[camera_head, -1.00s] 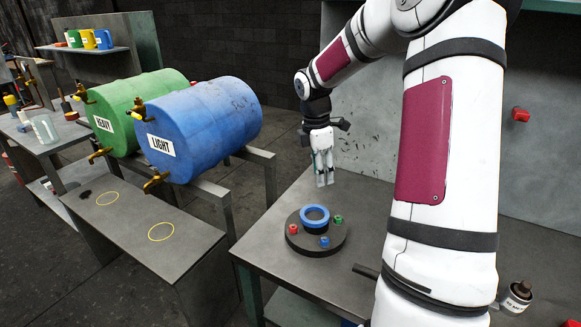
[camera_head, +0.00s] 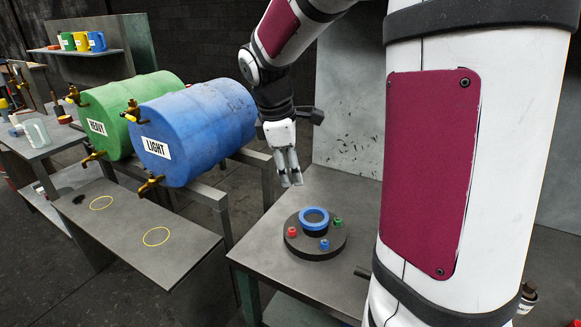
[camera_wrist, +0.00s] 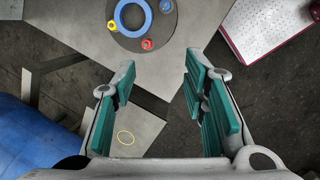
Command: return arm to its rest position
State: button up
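My gripper (camera_head: 291,184) hangs from my bent arm above the left part of the grey bench, fingers pointing down. In the wrist view my gripper (camera_wrist: 158,80) shows a wide empty gap between its green-padded fingers. It holds nothing. A dark round base (camera_head: 316,252) with a blue ring (camera_head: 314,217) on it stands on the bench, below and slightly right of the fingers in the head view. The wrist view shows the blue ring (camera_wrist: 133,15) past the fingertips. My upper arm covers much of the bench's right side.
A blue LIGHT drum (camera_head: 205,125) and a green HEAVY drum (camera_head: 110,115) lie on a stand left of my gripper. A low shelf (camera_head: 130,225) with yellow circles is below them. Several coloured mugs (camera_head: 80,42) stand on a far shelf. The bench (camera_head: 265,255) is clear around the base.

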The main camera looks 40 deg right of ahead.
dwell(0.5)
jog(key=s+a+r+m+t+y, duration=0.1)
jog(key=s+a+r+m+t, duration=0.1)
jog(key=s+a+m, duration=0.3)
jog(key=s+a+r+m+t+y, duration=0.2)
jog(key=s+a+r+m+t, duration=0.1)
jog(key=s+a, duration=0.9)
jog(key=shift+a+r+m, duration=0.45)
jog(key=shift+r+m, duration=0.45)
